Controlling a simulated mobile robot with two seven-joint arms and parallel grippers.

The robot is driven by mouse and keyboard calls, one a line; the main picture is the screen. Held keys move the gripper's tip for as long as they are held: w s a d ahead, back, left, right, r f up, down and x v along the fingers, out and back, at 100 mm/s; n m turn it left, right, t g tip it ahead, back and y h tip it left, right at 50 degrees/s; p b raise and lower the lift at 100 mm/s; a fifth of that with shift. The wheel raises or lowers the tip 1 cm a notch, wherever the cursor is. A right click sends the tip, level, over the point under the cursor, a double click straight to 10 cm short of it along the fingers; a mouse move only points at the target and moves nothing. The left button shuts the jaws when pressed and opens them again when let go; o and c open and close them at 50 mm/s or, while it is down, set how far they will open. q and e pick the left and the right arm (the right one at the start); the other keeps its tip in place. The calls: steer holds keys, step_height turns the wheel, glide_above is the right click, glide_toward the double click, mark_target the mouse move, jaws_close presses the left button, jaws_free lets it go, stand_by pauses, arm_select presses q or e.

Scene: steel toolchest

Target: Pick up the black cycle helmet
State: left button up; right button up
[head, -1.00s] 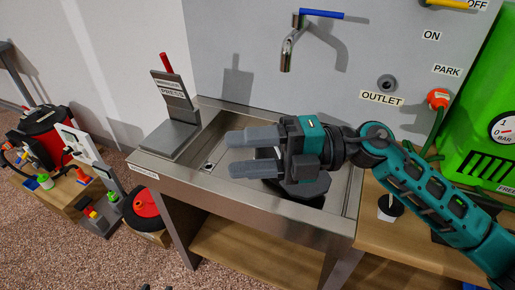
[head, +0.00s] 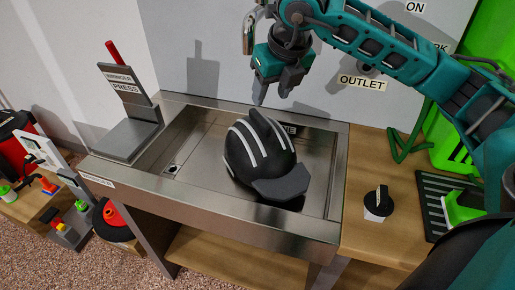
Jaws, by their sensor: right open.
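The black cycle helmet (head: 238,168) sits in the steel sink tray (head: 201,195) in the head view. It has pale stripes along its top and a dark grey visor (head: 284,184) at the lower right. My right gripper (head: 273,98) hangs above and behind the helmet, fingers pointing down. It is open and empty, apart from the helmet. My left gripper is not in view.
A grey wringer press (head: 127,125) with a red handle stands at the tray's left end. A metal tap (head: 249,35) is close to my right gripper. A black-and-white knob (head: 378,203) and a dark ribbed tray (head: 432,190) are on the wooden top at right.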

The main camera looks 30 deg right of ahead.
mark_target(262, 119)
steer(key=x, duration=0.9)
steer(key=shift+b, duration=0.4)
steer(key=shift+c, duration=0.3)
jaws_close()
